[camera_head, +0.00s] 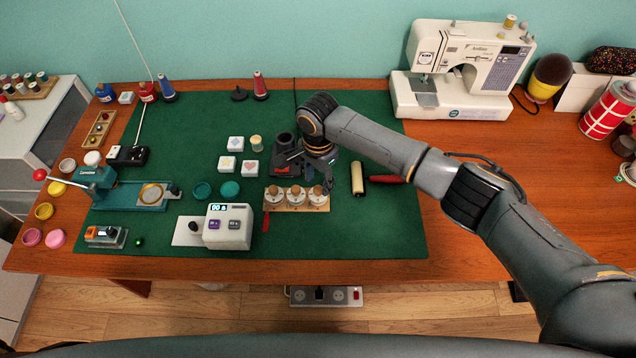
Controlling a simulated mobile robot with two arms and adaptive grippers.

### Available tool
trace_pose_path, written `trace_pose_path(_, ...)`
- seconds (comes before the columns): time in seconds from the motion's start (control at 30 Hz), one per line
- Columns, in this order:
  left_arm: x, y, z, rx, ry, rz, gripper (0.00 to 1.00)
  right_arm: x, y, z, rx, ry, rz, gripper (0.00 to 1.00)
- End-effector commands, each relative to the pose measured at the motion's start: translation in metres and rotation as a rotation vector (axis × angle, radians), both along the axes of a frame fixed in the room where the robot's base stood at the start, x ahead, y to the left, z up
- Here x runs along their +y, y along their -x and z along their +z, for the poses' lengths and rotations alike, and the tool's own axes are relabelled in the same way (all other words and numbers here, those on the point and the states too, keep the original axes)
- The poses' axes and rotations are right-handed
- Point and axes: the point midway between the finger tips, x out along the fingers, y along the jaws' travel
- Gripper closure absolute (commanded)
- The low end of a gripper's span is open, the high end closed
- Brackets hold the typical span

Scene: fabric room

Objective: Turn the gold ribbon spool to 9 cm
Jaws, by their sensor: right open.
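A wooden rack (283,207) near the front of the green mat holds three round, white-topped spools or dials with small knobs: left (273,195), middle (295,196) and right (317,196). I cannot read any marks on them or tell which is the gold ribbon spool. My right gripper (320,170) points down, open, just behind and above the right end of the rack, apart from the spools as far as I can see. Its fingers are dark and partly hidden. My left gripper is out of view.
A white device with a display (229,228) stands left of the rack. A dark and red device (285,152) is close beside the gripper. A roller (357,178) with red handle lies right. A sewing machine (465,70) stands at the back right. The mat's front right is clear.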

Motion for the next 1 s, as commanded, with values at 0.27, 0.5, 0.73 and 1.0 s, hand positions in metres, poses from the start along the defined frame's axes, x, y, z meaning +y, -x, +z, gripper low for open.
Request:
trace_pose_path(0.27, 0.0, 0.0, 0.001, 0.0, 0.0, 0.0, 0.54, 0.001, 0.0, -0.027, 0.0, -0.001, 0.002, 0.54)
trace_pose_path(0.5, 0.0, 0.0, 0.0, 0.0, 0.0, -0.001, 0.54, 0.001, 0.0, -0.029, -0.001, -0.001, 0.002, 0.54)
trace_pose_path(0.73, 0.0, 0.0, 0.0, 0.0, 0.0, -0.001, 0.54, 0.001, 0.0, -0.028, -0.001, -0.001, 0.001, 0.89)
trace_pose_path(1.0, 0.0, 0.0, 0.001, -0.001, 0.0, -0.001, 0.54, 0.001, 0.0, -0.028, 0.0, -0.001, 0.006, 1.0)
